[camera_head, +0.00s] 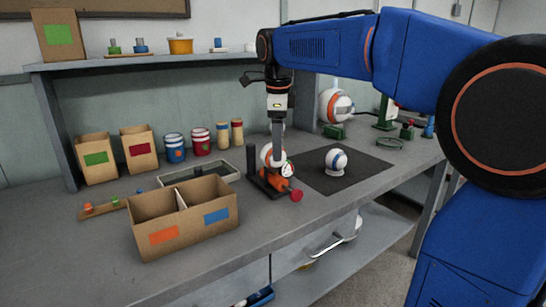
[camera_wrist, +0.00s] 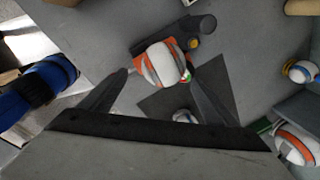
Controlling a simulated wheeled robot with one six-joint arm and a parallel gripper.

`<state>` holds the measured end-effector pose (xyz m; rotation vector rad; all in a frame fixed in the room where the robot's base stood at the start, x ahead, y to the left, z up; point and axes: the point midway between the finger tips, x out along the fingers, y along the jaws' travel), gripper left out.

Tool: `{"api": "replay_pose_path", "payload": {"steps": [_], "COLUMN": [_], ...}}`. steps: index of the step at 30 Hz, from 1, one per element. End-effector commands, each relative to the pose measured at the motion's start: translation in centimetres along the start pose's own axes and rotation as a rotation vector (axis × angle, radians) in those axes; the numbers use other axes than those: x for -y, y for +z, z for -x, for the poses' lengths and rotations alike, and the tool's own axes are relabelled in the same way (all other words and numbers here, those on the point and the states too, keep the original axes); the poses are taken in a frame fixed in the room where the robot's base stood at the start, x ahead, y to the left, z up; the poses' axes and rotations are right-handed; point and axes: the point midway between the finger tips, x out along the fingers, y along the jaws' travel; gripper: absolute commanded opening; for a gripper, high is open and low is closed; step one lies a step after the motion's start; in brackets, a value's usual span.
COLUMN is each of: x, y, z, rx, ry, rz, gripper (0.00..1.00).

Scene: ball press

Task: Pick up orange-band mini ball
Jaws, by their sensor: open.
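The orange-band mini ball (camera_head: 265,154) is white with an orange band. It sits at a small press (camera_head: 268,182) with an orange body, dark post, round gauge and red knob. My gripper (camera_head: 278,146) points down over the press, and its fingers partly cover the ball in the head view. In the wrist view the ball (camera_wrist: 164,63) shows between the two open fingertips of my gripper (camera_wrist: 159,70). I cannot tell whether either finger touches it. A blue-band ball (camera_head: 336,160) sits on the dark mat, right of the press.
A divided cardboard box (camera_head: 165,237) and a grey tray (camera_head: 226,169) stand left of the press. Cans (camera_head: 201,141) and card bins line the back. A larger orange-banded ball (camera_head: 328,104) stands at the back right. The dark mat (camera_head: 375,165) has bare room around the blue-band ball.

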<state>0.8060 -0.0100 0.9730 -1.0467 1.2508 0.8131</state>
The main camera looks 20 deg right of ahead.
Motion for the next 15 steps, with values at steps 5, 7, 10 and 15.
{"api": "replay_pose_path", "payload": {"steps": [5, 7, 10, 15], "x": [0.1, 0.2, 0.3, 0.4], "y": [0.2, 0.6, 1.1, 1.2], "z": [-0.9, -1.8, -3.2, -5.0], "rx": [0.0, -0.001, -0.001, -0.001], "ry": [0.0, 0.001, 0.002, 0.001], "rz": [0.001, 0.001, 0.002, 0.001], "gripper": [0.82, 0.82, 0.82, 0.82]}}
